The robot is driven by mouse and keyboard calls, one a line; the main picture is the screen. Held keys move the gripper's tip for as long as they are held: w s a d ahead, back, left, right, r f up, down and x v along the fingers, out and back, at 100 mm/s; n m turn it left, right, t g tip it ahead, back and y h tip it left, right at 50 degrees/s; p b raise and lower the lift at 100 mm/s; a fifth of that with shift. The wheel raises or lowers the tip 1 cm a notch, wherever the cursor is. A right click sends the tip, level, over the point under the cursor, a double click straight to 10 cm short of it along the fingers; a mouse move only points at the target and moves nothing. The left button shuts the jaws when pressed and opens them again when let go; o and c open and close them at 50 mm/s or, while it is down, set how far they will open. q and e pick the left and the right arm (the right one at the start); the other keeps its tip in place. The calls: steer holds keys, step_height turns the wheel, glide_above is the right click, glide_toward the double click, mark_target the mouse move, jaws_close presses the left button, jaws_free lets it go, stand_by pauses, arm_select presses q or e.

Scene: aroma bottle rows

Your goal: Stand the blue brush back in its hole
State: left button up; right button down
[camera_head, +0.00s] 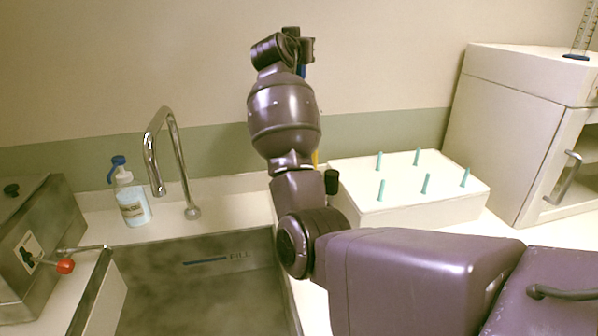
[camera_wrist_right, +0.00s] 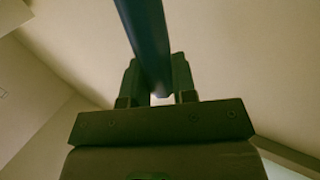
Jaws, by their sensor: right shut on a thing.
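My right gripper (camera_head: 304,50) is raised high in front of the back wall in the head view, at the end of my right arm. In the right wrist view its fingers (camera_wrist_right: 156,82) are shut on a dark blue shaft, the blue brush (camera_wrist_right: 145,32), which runs up out of the picture. A small blue piece of the brush (camera_head: 303,71) shows just below the gripper in the head view. The brush's far end is not visible. I see no hole for it; my arm covers part of the counter behind the sink. My left gripper is not in view.
A white block (camera_head: 400,205) with several teal pegs stands right of my arm. A yellow piece (camera_head: 315,158) and a black piece (camera_head: 331,182) show beside the arm. The sink (camera_head: 200,290), faucet (camera_head: 176,150) and a blue-capped bottle (camera_head: 130,200) are left; a white cabinet (camera_head: 500,120) is right.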

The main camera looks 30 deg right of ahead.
step_height(320, 180, down, 20)
steer(key=shift+r+b, duration=0.1)
steer(key=shift+b, duration=0.6)
steer(key=shift+f, duration=0.2)
steer(key=c, duration=0.9)
jaws_free()
steer(key=shift+r, duration=0.15)
